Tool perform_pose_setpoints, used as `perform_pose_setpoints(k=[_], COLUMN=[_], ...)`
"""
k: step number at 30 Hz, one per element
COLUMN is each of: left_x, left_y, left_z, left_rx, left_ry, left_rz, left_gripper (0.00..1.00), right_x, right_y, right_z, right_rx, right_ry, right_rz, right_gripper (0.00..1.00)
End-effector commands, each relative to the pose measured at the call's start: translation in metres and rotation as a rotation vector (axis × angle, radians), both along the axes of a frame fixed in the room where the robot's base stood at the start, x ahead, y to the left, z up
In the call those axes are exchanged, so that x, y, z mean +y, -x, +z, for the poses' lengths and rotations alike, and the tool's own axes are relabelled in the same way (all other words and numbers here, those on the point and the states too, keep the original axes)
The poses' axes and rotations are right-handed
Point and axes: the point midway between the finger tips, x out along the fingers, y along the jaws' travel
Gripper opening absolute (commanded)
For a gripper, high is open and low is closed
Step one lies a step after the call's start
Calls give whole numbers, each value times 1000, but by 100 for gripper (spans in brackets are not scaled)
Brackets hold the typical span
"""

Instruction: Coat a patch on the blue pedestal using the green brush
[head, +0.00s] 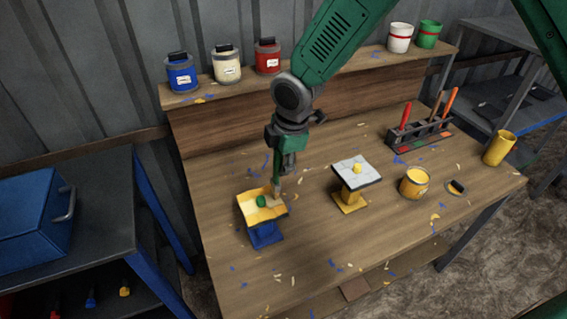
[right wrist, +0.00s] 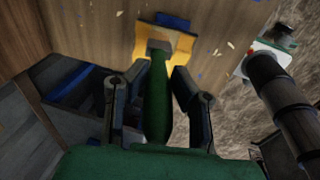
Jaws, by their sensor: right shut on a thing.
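The blue pedestal (head: 265,236) stands at the front left of the workbench. Its tilted top plate (head: 250,212) is largely yellow, with a small green piece (head: 261,201) on it. My right gripper (head: 284,168) is above the plate's right side, shut on the green brush (right wrist: 157,105). The brush points down, and its tip (head: 276,191) is at the plate's right edge in the head view. In the right wrist view the bristles (right wrist: 159,46) overlap the yellow plate (right wrist: 182,45); I cannot tell whether they touch it. My left gripper is not in view.
A yellow pedestal (head: 351,199) with a pale top stands to the right. Beyond it are an open yellow paint can (head: 413,186), a yellow cup (head: 498,149) and a tool rack (head: 420,134). Paint cans line the back shelf. The bench's front middle is clear but for paint flecks.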

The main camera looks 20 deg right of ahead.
Motion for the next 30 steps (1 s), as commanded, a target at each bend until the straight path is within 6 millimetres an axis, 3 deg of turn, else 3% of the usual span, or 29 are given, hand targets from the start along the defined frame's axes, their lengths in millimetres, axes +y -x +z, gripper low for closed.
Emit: perform_pose_setpoints(k=[11,30], left_x=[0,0], left_y=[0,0], left_z=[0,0], left_rx=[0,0], left_ry=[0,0], left_rz=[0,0], left_gripper=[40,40], right_x=[1,-1], right_y=[-16,14], right_z=[-1,-1], right_rx=[0,2], right_ry=[-1,1], right_rz=[0,1], right_gripper=[0,0])
